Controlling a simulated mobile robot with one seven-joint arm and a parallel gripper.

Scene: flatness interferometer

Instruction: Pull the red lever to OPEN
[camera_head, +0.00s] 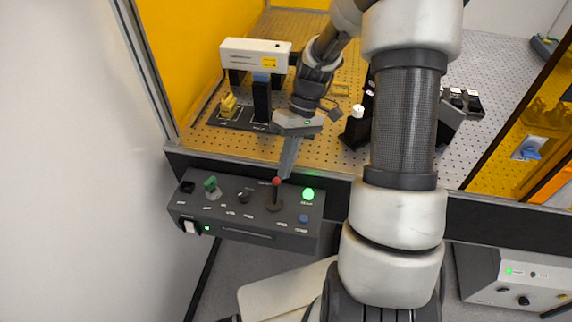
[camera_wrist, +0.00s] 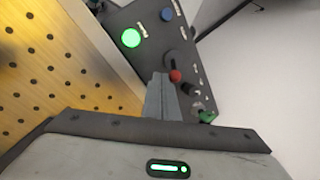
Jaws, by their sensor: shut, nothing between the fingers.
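The red-knobbed lever (camera_head: 276,182) stands on the dark control panel (camera_head: 230,222) at the front edge of the table, with a dark stem and round base. In the wrist view its red ball (camera_wrist: 175,76) shows just right of my fingertips. My gripper (camera_head: 286,172) is shut and empty, pointing down, with its tips close to the red ball. I cannot tell whether they touch it. In the wrist view my gripper (camera_wrist: 160,80) partly covers the panel beside the lever. The small labels around the lever are too blurred to read.
A lit green button (camera_head: 308,194) and a blue button (camera_head: 303,218) sit right of the lever. A green-topped control (camera_head: 211,184) and a small black knob (camera_head: 244,196) are to its left. Behind is the perforated table (camera_head: 345,85) with a white instrument (camera_head: 255,52).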

